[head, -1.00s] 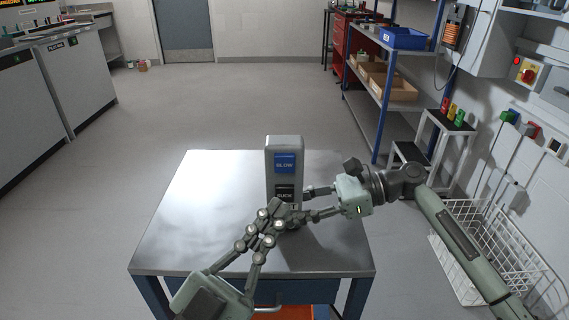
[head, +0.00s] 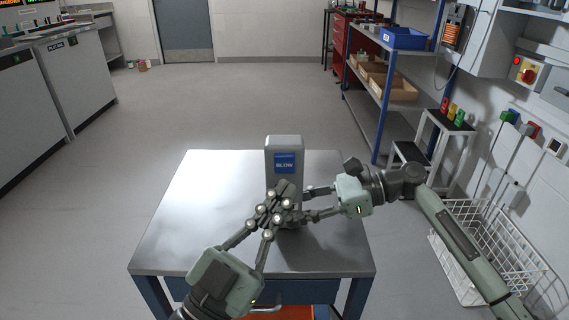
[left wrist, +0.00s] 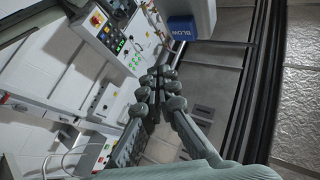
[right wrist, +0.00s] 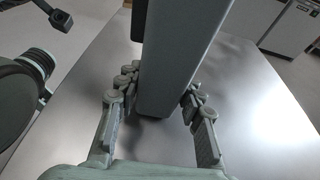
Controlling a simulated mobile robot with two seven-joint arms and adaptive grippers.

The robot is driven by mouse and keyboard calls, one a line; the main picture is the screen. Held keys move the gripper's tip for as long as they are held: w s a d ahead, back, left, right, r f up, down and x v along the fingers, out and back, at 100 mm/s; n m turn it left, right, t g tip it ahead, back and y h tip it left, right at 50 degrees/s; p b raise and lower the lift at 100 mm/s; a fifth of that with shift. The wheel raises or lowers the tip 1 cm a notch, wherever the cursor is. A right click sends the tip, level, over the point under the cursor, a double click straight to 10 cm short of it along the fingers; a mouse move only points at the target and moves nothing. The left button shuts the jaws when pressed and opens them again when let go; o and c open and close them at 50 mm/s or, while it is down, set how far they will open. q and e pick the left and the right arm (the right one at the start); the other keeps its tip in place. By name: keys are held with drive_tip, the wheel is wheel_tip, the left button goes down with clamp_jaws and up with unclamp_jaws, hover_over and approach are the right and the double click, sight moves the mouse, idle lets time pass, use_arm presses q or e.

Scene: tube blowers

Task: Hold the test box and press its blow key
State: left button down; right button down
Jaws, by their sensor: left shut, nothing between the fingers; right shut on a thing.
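The test box (head: 284,144) is a grey upright block standing on the metal table. Its blue key marked BLOW (head: 285,163) faces me near the top, and it also shows at the top of the left wrist view (left wrist: 181,28). The lower front, with the SUCK key, is hidden behind my left fingers. My left gripper (head: 284,192) is shut and empty, its tips in front of the box just below the BLOW key; I cannot tell if they touch it. My right gripper (head: 306,203) is shut on the lower part of the box from the right; the right wrist view shows fingers on both sides (right wrist: 160,98).
The metal table (head: 185,215) is otherwise bare around the box. A white wire basket (head: 490,250) stands on the floor at the right. A shelf rack with a blue bin (head: 404,38) is behind it, and a step stool (head: 445,130) stands beside the rack.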

sight(292, 160)
use_arm(q)
drive_tip(key=shift+w, duration=1.9)
drive_tip(key=shift+w, duration=0.1)
drive_tip(key=shift+w, duration=0.35)
drive_tip(key=shift+w, duration=0.4)
idle(0.5)
idle(0.3)
drive_tip(key=shift+s, duration=0.9)
drive_tip(key=s, duration=0.5)
